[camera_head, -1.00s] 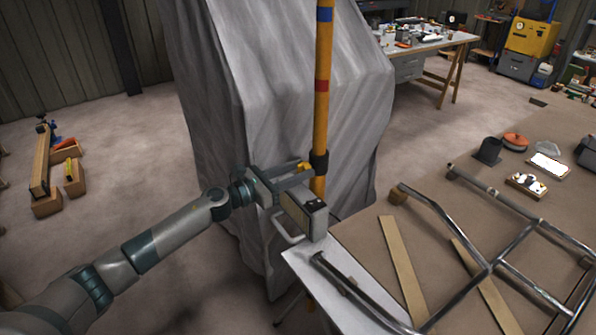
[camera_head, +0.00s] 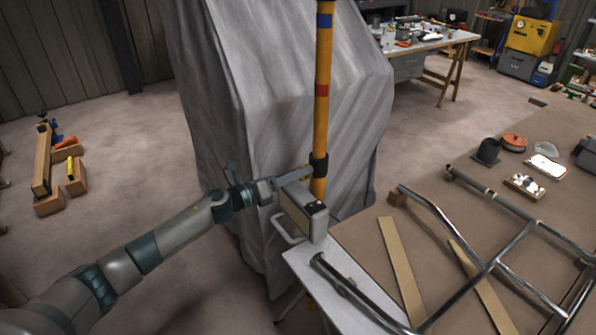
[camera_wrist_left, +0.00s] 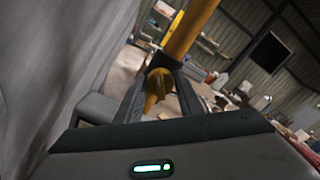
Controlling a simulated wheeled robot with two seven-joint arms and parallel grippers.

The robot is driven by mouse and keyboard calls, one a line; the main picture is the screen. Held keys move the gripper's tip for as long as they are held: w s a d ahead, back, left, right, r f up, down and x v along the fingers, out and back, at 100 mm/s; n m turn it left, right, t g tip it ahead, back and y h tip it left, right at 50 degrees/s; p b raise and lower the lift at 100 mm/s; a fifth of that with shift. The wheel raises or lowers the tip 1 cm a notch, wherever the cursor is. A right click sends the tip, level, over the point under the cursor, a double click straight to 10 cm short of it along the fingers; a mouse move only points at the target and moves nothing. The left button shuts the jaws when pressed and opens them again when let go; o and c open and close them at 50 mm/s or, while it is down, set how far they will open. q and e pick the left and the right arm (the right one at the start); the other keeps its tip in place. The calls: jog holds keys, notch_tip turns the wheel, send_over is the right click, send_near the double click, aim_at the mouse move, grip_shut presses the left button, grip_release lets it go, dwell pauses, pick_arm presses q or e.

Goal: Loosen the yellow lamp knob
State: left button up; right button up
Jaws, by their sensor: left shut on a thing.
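A yellow-orange pole (camera_head: 322,120) stands upright in front of the grey sheet, with a black collar (camera_head: 319,166) around it. The yellow knob (camera_wrist_left: 158,84) shows in the left wrist view, between the two dark fingers and below the pole (camera_wrist_left: 188,28). My left gripper (camera_head: 304,172) reaches in from the left at collar height and is shut on the knob; it also shows in the left wrist view (camera_wrist_left: 160,92). In the head view the fingers hide the knob. My right gripper is not in view.
A grey box (camera_head: 303,212) with a handle is just below my gripper by the pole. A draped grey sheet (camera_head: 235,90) stands close behind. The brown table (camera_head: 365,237) at the right holds a metal tube frame (camera_head: 487,268) and wooden strips. The floor at left is mostly clear.

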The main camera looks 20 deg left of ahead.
pick_arm(q)
jog(key=n+p, duration=0.1)
jog(key=n, duration=0.3)
jog(key=shift+a+n, duration=0.1)
jog(key=shift+n, duration=0.3)
jog(key=n+p, duration=0.2)
jog(key=n, duration=0.1)
jog(key=shift+n, duration=0.3)
jog(key=n+p, duration=0.1)
jog(key=n, duration=0.3)
jog(key=shift+f, duration=0.15)
jog(key=shift+f+n+p, duration=0.1)
jog(key=shift+n+p, duration=0.55)
jog(key=shift+n, duration=1.25)
jog(key=o, duration=1)
jog(key=shift+s+f, duration=0.1)
